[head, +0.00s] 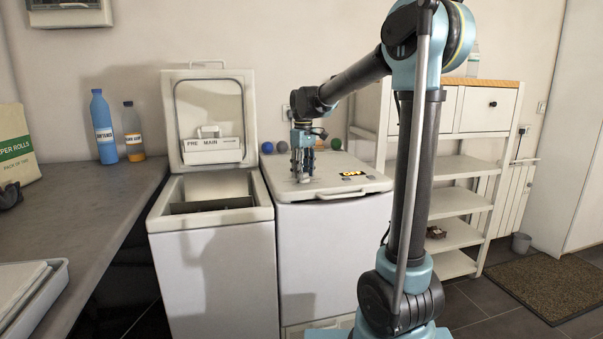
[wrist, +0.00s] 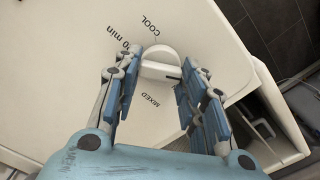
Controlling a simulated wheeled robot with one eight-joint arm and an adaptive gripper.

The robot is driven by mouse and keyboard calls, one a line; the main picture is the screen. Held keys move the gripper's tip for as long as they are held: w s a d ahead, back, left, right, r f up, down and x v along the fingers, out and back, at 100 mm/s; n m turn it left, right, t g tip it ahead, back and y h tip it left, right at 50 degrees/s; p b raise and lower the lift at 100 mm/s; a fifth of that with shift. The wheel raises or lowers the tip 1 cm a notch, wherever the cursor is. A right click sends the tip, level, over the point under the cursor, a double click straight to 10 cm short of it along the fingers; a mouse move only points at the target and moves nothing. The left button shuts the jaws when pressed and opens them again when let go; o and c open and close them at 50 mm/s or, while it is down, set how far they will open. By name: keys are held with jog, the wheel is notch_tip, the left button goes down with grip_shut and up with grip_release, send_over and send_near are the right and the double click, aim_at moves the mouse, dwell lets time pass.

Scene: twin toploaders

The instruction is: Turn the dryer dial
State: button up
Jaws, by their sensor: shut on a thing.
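The dryer (head: 330,225) is the white toploader on the right, with its lid shut. Its dial (wrist: 161,62) is a round white knob with a raised bar, on the lid top. Around it the wrist view shows the words COOL and MIXED and a partly hidden time mark ending in "min". My gripper (wrist: 160,72) points down over the lid and is shut on the dial, one finger on each side of the bar. In the head view my gripper (head: 303,176) stands at the left part of the lid and hides the dial.
The washer (head: 212,270) to the left has its lid (head: 212,120) raised. A yellow and black OFF label (head: 352,174) lies on the dryer lid. Several small balls (head: 336,144) sit behind it. A counter (head: 85,220) with two bottles is at the left, shelves (head: 455,168) at the right.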

jog(key=m, duration=0.4)
jog(key=shift+m, duration=0.4)
jog(key=shift+s+d+m, duration=0.1)
jog(key=shift+m, duration=2.1)
jog(key=o, duration=1.1)
jog(key=shift+c, duration=0.2)
notch_tip(320, 180, up, 12)
jog(key=shift+f, duration=0.1)
